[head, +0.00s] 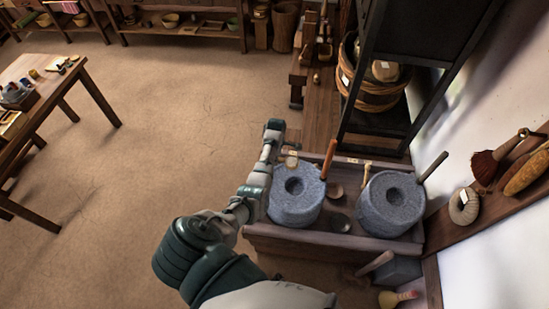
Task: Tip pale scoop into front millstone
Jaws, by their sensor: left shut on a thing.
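Two grey stone millstones, each with a round central hole, sit on a wooden bench (330,243): a left one (296,208) and a right one (391,212). I cannot tell from this view alone which is the front one. My left gripper (284,152) is at the upper left edge of the left millstone, shut on a small pale thing (292,161), likely the pale scoop. The thing is small here, so its tilt and contents cannot be made out. It appears above the stone's far rim, outside the central hole. My right gripper is out of view.
Upright handles stand by the left stone (328,158) and right stone (433,166). A black rack (385,110) stands behind; a wall shelf (480,212) with brushes is at right. Open floor lies left.

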